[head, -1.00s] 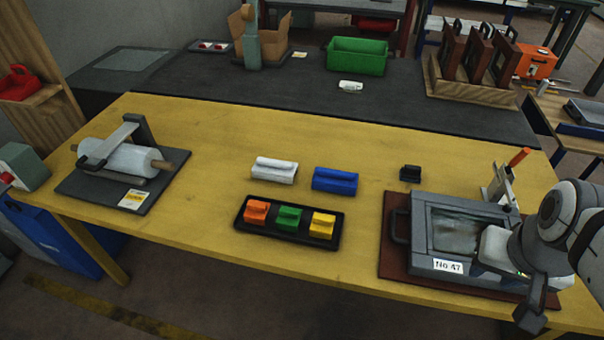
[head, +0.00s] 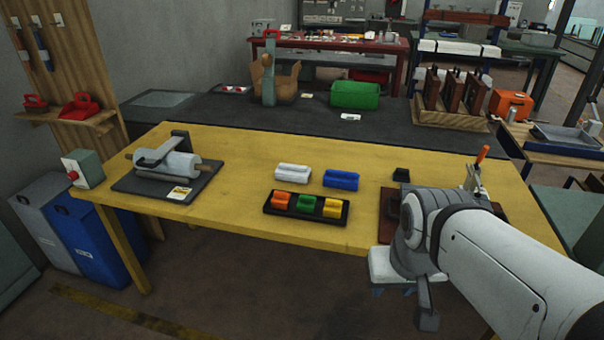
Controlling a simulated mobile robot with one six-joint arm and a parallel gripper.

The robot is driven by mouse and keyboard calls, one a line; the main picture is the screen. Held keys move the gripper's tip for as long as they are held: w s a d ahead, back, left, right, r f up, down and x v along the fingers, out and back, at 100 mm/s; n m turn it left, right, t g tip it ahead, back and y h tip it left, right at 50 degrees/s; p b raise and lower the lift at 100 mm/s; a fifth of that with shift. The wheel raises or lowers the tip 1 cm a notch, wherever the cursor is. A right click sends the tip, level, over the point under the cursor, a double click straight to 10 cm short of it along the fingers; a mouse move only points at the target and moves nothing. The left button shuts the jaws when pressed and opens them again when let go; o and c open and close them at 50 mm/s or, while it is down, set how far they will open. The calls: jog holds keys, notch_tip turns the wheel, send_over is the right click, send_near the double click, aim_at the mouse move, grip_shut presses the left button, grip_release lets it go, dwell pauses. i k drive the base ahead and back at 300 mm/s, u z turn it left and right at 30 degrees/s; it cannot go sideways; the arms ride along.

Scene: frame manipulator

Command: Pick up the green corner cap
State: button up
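The green corner cap (head: 306,202) sits in a black tray (head: 270,209) on the yellow table. It is the middle one of three caps, with an orange cap (head: 281,200) to its left and a yellow cap (head: 332,208) to its right. My gripper (head: 393,291) is low in the picture, to the right of the tray and apart from the caps. It points down in front of the table's near edge. Its fingers are small and dark here, so their opening is unclear. No cap shows in it.
A roller stand (head: 150,182) stands at the left. My arm covers most of the framed fixture on the brown board (head: 388,228).

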aim_at(306, 203)
jog(key=z, duration=0.05)
jog(key=i, duration=1.15)
jog(key=z, duration=2.1)
jog(key=k, duration=1.55)
jog(key=u, duration=0.95)
jog(key=i, duration=0.2)
jog(key=u, duration=0.15)
